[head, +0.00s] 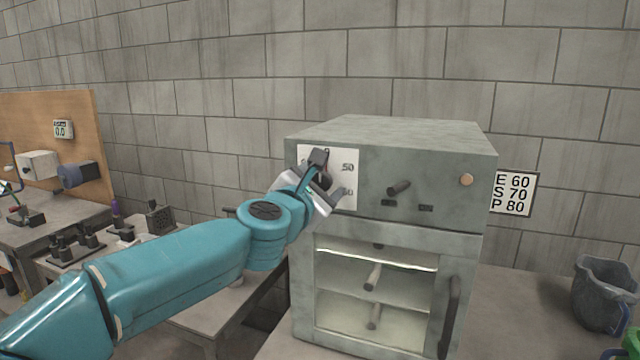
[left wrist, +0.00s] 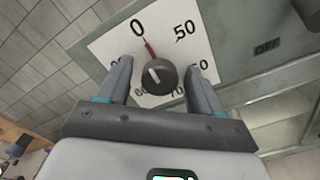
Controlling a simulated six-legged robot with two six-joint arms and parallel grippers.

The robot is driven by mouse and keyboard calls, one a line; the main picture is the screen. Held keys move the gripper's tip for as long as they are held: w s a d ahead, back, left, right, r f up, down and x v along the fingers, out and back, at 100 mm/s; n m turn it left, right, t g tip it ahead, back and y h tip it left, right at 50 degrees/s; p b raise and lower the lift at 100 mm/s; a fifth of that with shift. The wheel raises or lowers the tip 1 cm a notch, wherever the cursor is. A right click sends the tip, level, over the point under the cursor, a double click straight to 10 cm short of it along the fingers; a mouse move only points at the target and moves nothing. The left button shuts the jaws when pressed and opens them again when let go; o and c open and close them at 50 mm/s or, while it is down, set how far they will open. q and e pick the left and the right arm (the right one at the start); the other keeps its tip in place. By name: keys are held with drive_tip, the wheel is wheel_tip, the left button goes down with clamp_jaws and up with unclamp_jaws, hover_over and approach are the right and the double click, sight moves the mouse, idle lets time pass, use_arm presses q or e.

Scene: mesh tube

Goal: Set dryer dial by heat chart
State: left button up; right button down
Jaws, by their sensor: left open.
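The grey dryer (head: 405,132) stands on the bench with a white dial plate (head: 348,165) at its upper left front. The dark round dial (left wrist: 160,78) shows in the left wrist view, with a red mark pointing at 0; 50 is to its right, and lower numbers are partly hidden. My left gripper (head: 324,181) is open at the plate, its fingers on either side of the dial, apparently apart from it. It hides most of the dial in the head view. The heat chart (head: 515,194) on the wall reads E 60, S 70, P 80. My right gripper is not in view.
A dark lever switch (head: 398,187) and a round tan button (head: 466,180) sit right of the plate. A grey jug (head: 603,295) stands at right. Benches with tools fill the left.

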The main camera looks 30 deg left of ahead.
use_arm(q)
drive_tip(key=c, duration=1.1)
drive_tip(key=shift+o, duration=0.2)
